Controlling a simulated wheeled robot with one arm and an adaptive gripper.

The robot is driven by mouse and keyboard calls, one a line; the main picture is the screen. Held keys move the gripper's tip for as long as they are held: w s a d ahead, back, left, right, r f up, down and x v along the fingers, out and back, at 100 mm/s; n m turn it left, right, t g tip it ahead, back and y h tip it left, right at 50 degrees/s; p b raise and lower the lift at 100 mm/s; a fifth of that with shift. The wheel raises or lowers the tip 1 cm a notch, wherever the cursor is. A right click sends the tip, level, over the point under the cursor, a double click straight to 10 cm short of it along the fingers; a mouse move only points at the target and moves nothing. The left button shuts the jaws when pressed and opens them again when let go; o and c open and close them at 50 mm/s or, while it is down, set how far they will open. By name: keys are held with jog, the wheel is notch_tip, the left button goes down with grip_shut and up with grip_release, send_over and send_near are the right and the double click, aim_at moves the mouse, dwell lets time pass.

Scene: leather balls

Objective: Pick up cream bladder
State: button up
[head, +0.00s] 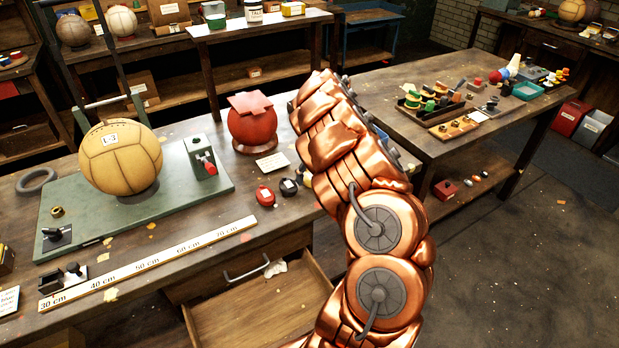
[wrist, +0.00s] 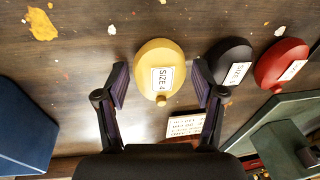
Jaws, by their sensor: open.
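The cream bladder (wrist: 172,52) is a rounded, pale yellow piece with a "SIZE 4" label and a small nub at its near end. It lies on the dark wooden bench in the wrist view. My gripper (wrist: 160,84) is open, with one dark finger on each side of the bladder. A narrow gap shows on the left; on the right I cannot tell whether the finger touches. In the head view only a small yellow edge of the bladder (head: 306,179) shows beside my copper arm, which hides my gripper.
A black bladder (wrist: 228,56) is close beside my right finger, with a red bladder (wrist: 279,62) beyond it. A paper card (wrist: 184,126) lies near the cream bladder. A blue block (wrist: 28,130) stands at left. An open drawer (head: 270,312) juts out below the bench.

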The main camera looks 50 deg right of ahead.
jog(key=c, duration=0.9)
jog(key=shift+c, duration=0.3)
jog(key=shift+r, duration=0.1)
